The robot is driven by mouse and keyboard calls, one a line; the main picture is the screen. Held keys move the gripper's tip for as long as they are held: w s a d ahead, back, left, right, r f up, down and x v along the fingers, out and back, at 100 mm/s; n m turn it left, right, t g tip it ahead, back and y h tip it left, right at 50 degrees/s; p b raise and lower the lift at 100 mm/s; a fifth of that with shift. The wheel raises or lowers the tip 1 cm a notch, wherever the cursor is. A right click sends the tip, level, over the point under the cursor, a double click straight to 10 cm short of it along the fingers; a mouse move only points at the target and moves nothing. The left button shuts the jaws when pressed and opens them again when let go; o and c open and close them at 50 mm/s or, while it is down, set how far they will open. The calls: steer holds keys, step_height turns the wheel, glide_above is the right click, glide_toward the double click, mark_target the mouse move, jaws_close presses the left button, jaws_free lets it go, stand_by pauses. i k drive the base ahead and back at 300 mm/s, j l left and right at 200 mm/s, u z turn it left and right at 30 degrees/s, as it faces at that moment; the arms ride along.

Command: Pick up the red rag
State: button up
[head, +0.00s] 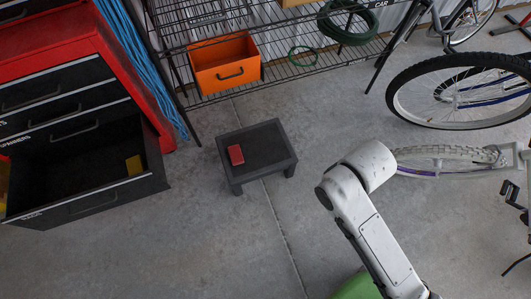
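A small red folded piece, which looks like the red rag (236,155), lies on top of a low dark stool (262,147), near its left side. The stool stands on the concrete floor in the middle of the head view. My white arm reaches up from the bottom right, and its bent part is to the right of and below the stool, apart from the rag. My gripper does not show in this view. Nothing covers the rag.
A red and black tool cabinet (105,50) stands at left with an open drawer (75,180) holding a yellow item (134,165). Behind the stool is a wire shelf (290,68) with an orange bin (224,65). Bicycles (460,90) stand at right. Floor in front of the stool is clear.

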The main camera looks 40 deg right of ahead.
mark_target(237, 157)
steer(key=i+j+z, duration=0.25)
steer(key=i+j, duration=0.25)
steer(key=i+j+z, duration=0.3)
steer(key=j, duration=0.3)
steer(key=i, duration=0.1)
